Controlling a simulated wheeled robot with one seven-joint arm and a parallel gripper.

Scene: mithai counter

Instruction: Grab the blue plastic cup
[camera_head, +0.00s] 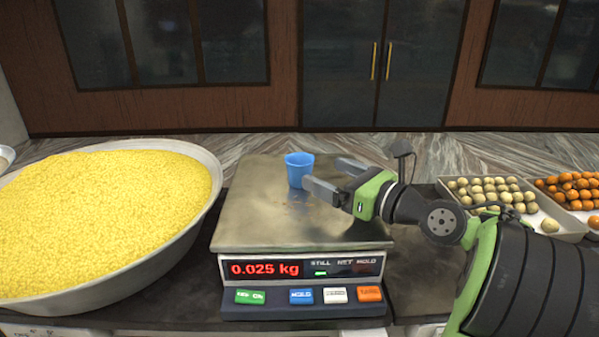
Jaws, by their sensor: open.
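The blue plastic cup (298,169) stands upright on the metal pan of the weighing scale (250,225). The scale's red display reads 0.025 kg. My gripper (325,174) is open and comes in from the right, low over the pan. Its near finger reaches close to the cup's lower right side, and its far finger is to the right of the cup, further back. The cup does not appear to be between the fingers. I cannot tell whether the near finger touches it.
A wide metal bowl (212,205) of yellow grains fills the left. Trays of pale balls (490,190) and orange balls (572,188) lie at the right. Cabinets with dark glass doors (340,70) stand behind. The scale's front has several coloured buttons.

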